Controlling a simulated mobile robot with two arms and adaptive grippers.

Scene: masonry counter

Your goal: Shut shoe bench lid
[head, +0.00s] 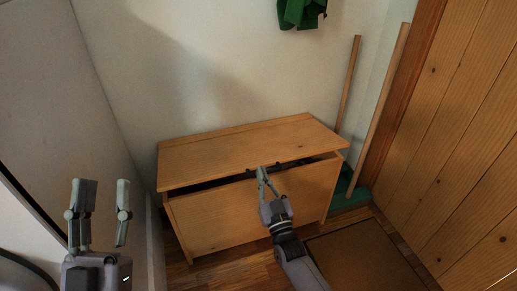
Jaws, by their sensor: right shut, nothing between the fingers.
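The wooden shoe bench (225,215) stands against the back wall. Its lid (235,152) is slightly raised, with a dark gap along the front edge between lid and box. My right gripper (261,170) is shut and empty at the lid's front edge, near the middle of the gap. I cannot tell whether its fingertips touch the lid. My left gripper (101,184) is open and empty at the left, apart from the bench, with its fingers pointing up.
Two wooden poles (386,110) lean in the corner right of the bench, above a green item (350,192). A plank door (465,130) stands at the right. A brown mat (360,255) lies on the floor in front. A green cloth (300,12) hangs above.

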